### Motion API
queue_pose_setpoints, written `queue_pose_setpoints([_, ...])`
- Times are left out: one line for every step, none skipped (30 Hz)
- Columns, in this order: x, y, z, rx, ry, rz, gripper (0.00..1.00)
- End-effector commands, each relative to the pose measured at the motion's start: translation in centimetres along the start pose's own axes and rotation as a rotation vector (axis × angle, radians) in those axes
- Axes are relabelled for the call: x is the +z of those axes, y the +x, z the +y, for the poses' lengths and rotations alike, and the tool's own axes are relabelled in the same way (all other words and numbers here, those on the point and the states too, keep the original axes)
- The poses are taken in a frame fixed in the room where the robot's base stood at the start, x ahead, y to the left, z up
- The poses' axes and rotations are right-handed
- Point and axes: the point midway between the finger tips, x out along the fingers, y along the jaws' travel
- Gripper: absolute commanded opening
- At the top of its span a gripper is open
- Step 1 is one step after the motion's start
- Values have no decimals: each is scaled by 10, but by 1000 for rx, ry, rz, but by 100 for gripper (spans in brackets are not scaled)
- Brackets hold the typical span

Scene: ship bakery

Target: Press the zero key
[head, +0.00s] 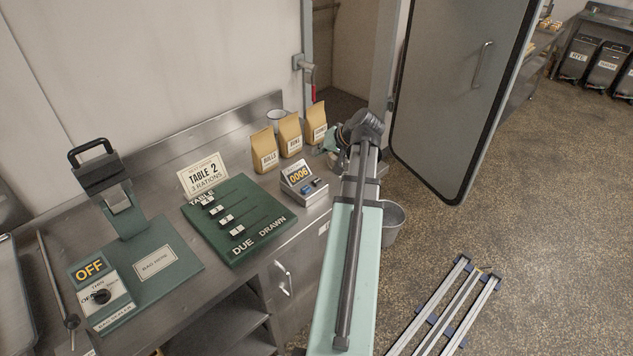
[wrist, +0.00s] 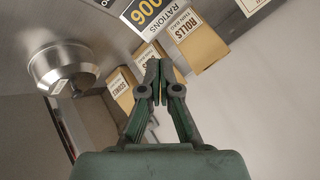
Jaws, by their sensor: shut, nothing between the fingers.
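The counter (head: 300,178), a small grey box with a yellow "0006" display, stands on the steel worktop right of the green board. In the wrist view only part of the counter's display (wrist: 153,12), with "006" and "RATIONS", shows at the top edge; no keys show there. My gripper (wrist: 160,68) is shut and empty, apart from the counter. In the head view my arm hides most of the gripper, which is beyond the counter near the bags.
Paper bags labelled rolls (head: 264,150), buns (head: 290,135) and another (head: 316,124) stand behind the counter, close to my gripper. A green "DUE DRAWN" board (head: 238,220) lies left. A round steel object (wrist: 62,65) shows in the wrist view. A bucket (head: 393,222) stands beside my arm.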

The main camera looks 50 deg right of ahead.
Motion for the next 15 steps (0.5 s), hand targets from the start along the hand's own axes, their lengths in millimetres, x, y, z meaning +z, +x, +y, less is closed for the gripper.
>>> queue_pose_setpoints([2, 3, 2, 0, 0, 0, 0])
queue_pose_setpoints([3, 4, 3, 0, 0, -1, 0])
queue_pose_setpoints([5, 6, 4, 0, 0, -1, 0])
queue_pose_setpoints([6, 8, 6, 0, 0, -1, 0])
queue_pose_setpoints([8, 10, 7, 0, 0, -1, 0])
queue_pose_setpoints([10, 13, 9, 0, 0, -1, 0])
queue_pose_setpoints([11, 15, 11, 0, 0, -1, 0])
queue_pose_setpoints([13, 17, 13, 0, 0, -1, 0])
queue_pose_setpoints([15, 21, 15, 0, 0, 0, 0])
queue_pose_setpoints([17, 23, 17, 0, 0, 0, 0])
queue_pose_setpoints([19, 26, 19, 0, 0, 0, 0])
queue_pose_setpoints([22, 30, 22, 0, 0, 0, 0])
queue_pose_setpoints([24, 33, 24, 0, 0, -1, 0])
queue_pose_setpoints([26, 35, 26, 0, 1, -1, 0])
queue_pose_setpoints([29, 39, 28, 0, 1, -1, 0])
